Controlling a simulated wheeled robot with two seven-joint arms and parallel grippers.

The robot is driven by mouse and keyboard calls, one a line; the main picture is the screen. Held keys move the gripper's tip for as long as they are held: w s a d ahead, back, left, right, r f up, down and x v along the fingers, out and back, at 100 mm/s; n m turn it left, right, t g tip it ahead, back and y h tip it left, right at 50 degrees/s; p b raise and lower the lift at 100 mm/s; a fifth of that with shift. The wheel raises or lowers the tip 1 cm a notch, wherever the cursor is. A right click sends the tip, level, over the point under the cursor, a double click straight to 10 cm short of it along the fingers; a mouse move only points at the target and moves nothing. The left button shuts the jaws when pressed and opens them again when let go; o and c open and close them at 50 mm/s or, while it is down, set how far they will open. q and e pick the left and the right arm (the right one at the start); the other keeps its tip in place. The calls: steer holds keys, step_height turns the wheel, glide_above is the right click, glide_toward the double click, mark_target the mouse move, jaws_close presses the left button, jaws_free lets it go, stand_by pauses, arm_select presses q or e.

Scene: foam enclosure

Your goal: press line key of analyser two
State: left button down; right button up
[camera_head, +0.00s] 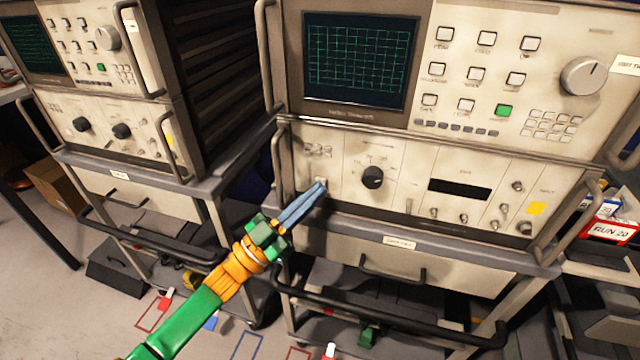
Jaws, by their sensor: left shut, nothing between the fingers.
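Analyser two (455,120) stands on a cart in the middle and right of the view, with a sign reading "UNIT TW…" at its right edge. Its upper unit has a green grid screen (358,60), several keys and a large dial. Its lower panel (335,150) has a black knob (372,177). My left gripper (322,187) is shut and empty, its blue fingertips at the lower left of this panel, left of the knob. The line key cannot be made out for certain; the fingertips cover part of that area. I cannot tell whether they touch the panel. My right gripper is not in view.
A second analyser (105,100) stands on its own cart at the left. The cart's black push bar (400,326) runs below. A "RUN 20" box (610,230) is at the right.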

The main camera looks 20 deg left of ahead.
arm_select(q)
steer(key=shift+w, duration=0.15)
stand_by(0.4)
steer(key=shift+s+r+p, duration=0.15)
steer(key=shift+s+p, duration=0.2)
steer(key=shift+s, duration=0.3)
steer(key=s+p, duration=0.3)
steer(key=s, duration=0.3)
steer(key=shift+a, duration=0.15)
